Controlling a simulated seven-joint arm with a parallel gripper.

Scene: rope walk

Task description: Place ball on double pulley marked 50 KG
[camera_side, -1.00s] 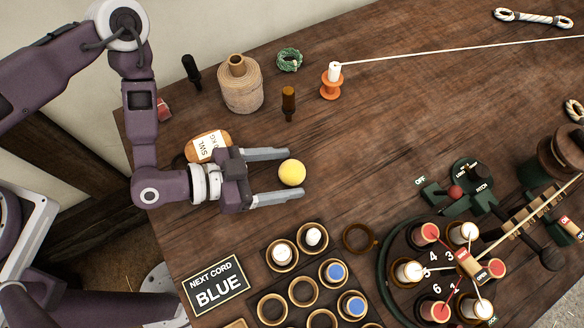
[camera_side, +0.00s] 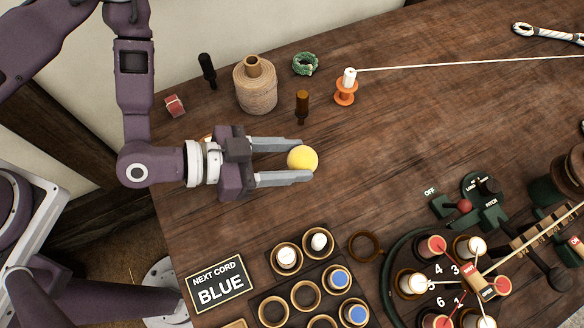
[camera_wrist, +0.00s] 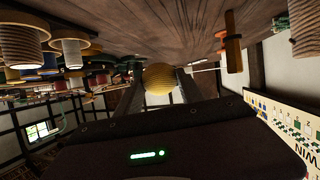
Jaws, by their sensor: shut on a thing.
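The yellow ball (camera_side: 303,159) is held between the tips of my gripper (camera_side: 291,162), whose two grey fingers are closed against it. In the wrist view the ball (camera_wrist: 160,79) sits between the fingertips. The ball appears to be above the brown table, left of its middle. A wooden block with a label ending in KG is almost wholly hidden behind my gripper; only a small tan bit of it (camera_side: 207,137) shows. Its label cannot be read now, so I cannot tell whether it reads 50 KG.
A twine spool (camera_side: 255,88), an amber-handled tool (camera_side: 302,104) and an orange bobbin (camera_side: 346,90) with a taut white cord stand behind the ball. In front are a bobbin rack (camera_side: 305,292), a sign reading NEXT CORD BLUE (camera_side: 218,284) and a green wheel (camera_side: 392,285).

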